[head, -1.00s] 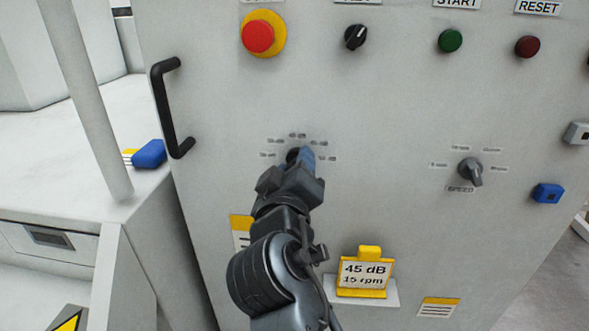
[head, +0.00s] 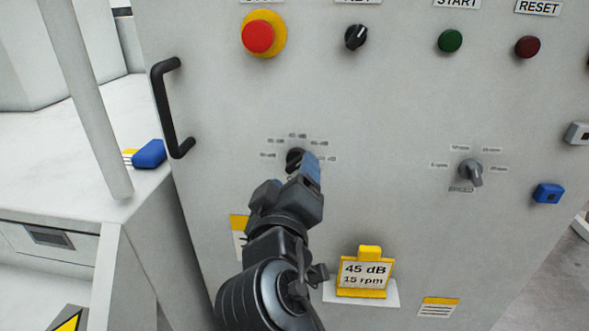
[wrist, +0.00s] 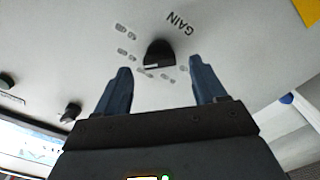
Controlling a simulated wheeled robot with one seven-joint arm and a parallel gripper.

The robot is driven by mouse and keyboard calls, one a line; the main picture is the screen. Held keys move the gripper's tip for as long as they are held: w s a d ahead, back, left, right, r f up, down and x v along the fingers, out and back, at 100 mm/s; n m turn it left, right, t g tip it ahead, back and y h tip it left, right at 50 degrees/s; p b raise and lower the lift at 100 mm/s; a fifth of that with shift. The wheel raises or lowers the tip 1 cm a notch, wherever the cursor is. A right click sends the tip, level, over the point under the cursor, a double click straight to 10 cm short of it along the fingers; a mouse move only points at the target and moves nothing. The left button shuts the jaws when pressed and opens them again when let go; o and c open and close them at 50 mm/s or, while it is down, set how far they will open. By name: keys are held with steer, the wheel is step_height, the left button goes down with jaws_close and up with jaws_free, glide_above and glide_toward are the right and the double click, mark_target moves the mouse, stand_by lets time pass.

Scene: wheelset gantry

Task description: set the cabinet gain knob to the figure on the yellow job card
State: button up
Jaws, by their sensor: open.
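The gain knob (head: 294,158) is a dark knob on the pale cabinet face, ringed by small dB labels too blurred to read surely. In the wrist view the knob (wrist: 159,53) sits beyond and between the two blue fingers, under the word GAIN. My gripper (head: 308,168) is open and empty in front of the knob; its fingertips (wrist: 160,62) are spread on either side, apart from it. In the head view the fingers partly hide the knob and its lower right labels. The yellow job card (head: 364,273) reads 45 dB and 15 rpm.
A speed knob (head: 471,172) is to the right. A red emergency button (head: 259,37), a key switch (head: 356,37), green (head: 450,40) and dark red (head: 527,46) buttons line the top. A black handle (head: 168,108) stands out at left.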

steer(key=shift+s, duration=2.2)
steer(key=s+d+f+m+g+y+p, duration=0.1)
steer(key=s+d+f+g+y+p, duration=0.3)
steer(key=s+d+f, duration=1.1)
steer(key=s+d+r+m+h+p, duration=0.1)
steer(key=s+d+r+m+p, duration=0.1)
steer(key=s, duration=0.6)
steer(key=s+d+r+m+h+p, duration=0.1)
steer(key=s+d+r+m+p, duration=0.1)
steer(key=s+d+r, duration=0.3)
steer(key=s+d+r+m+h+p, duration=0.1)
steer(key=s+d+r+m+p, duration=0.1)
steer(key=s, duration=0.8)
step_height(320, 180, up, 3)
steer(key=shift+s+d+f+m+t, duration=0.1)
steer(key=shift+s+d+m+t, duration=0.3)
steer(key=shift+d+m, duration=0.4)
